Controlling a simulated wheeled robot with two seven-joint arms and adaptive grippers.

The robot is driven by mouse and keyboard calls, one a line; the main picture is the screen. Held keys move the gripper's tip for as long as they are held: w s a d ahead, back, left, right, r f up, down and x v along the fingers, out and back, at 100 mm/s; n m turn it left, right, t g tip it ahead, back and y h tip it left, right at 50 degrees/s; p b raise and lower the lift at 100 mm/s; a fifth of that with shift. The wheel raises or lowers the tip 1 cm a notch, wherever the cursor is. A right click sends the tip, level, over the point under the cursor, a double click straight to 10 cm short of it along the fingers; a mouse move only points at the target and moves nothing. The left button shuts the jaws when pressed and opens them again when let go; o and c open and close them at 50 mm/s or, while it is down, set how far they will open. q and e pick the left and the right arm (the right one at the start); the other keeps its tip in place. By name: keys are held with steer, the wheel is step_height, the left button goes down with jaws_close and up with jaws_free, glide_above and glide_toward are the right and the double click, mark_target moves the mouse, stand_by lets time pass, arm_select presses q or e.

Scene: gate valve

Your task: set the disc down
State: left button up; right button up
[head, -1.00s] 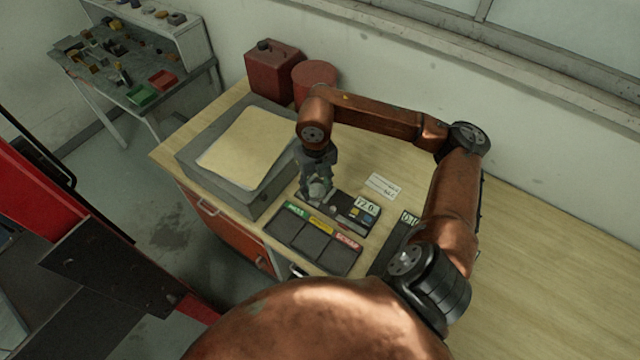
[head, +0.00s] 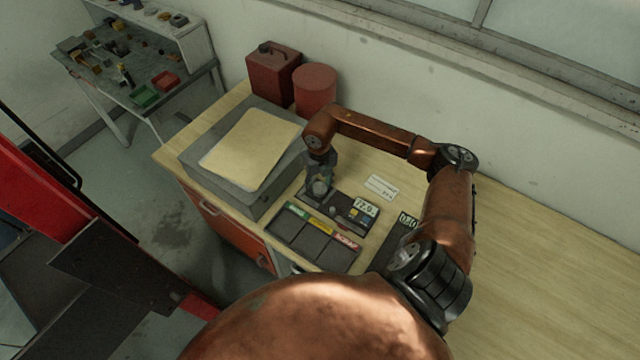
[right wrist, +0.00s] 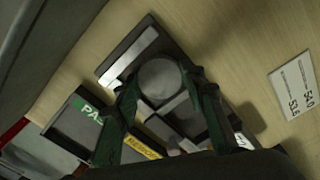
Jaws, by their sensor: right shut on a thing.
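The disc (right wrist: 159,80) is round, flat and grey. In the right wrist view it sits between the two green-tinted fingers of my right gripper (right wrist: 160,88), which is shut on it. In the head view the disc (head: 320,188) is small and partly covered by my right gripper (head: 319,183). I cannot tell whether the disc touches the device. My left gripper is not in view.
A three-compartment tray (head: 300,263) with green, yellow and red labels lies in front of the device. A grey block (head: 190,165) with a cream sheet stands left. A white card (head: 381,187) and a second readout (head: 409,220) are right. Red containers (head: 315,88) stand behind.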

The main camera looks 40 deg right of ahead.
mark_target(319, 188)
steer(key=shift+f, duration=0.1)
steer(key=o, duration=1.5)
steer(key=shift+c, duration=0.2)
steer(key=shift+r, duration=0.2)
step_height(319, 188, up, 12)
steer(key=b, duration=0.2)
